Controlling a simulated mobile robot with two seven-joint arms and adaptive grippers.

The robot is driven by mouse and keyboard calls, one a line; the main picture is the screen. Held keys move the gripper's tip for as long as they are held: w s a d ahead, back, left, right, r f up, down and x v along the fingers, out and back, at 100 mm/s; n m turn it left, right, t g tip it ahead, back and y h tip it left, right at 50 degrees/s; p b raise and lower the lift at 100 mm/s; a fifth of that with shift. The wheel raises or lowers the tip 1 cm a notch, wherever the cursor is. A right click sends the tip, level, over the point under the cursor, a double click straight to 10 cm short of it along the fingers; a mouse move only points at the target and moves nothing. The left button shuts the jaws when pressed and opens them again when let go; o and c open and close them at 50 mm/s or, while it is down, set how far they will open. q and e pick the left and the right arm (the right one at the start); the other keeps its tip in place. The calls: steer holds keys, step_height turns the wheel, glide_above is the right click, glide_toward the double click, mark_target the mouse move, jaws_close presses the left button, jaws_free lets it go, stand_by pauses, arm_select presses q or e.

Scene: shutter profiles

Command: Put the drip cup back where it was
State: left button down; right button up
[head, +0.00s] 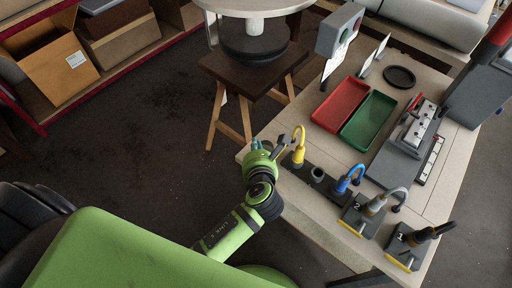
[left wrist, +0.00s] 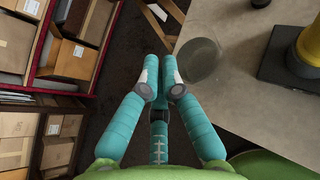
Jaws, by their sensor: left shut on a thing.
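My left gripper (head: 257,145) is at the near left corner of the workbench. In the left wrist view its teal fingers (left wrist: 160,84) are closed together. A clear, round, see-through cup (left wrist: 200,60), which looks like the drip cup, shows right beside the right fingertip, its near wall at the fingers. The gripper appears to hold it by that wall; the exact contact is hard to see. I cannot make the cup out in the head view. My right gripper is not in view.
The workbench (head: 325,222) carries a yellow-necked tool (head: 298,155), a blue-necked one (head: 345,179), and two more on numbered stands. Behind are a red tray (head: 340,103), a green tray (head: 369,119) and a black round dish (head: 399,76).

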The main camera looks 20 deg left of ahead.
arm_select(q)
steer(key=shift+f, duration=0.5)
steer(key=c, duration=1.4)
jaws_free()
steer(key=shift+c, duration=0.2)
steer(key=shift+s+r, duration=0.1)
steer(key=shift+r, duration=0.1)
steer(key=v, duration=1.2)
steer(key=shift+f, duration=0.15)
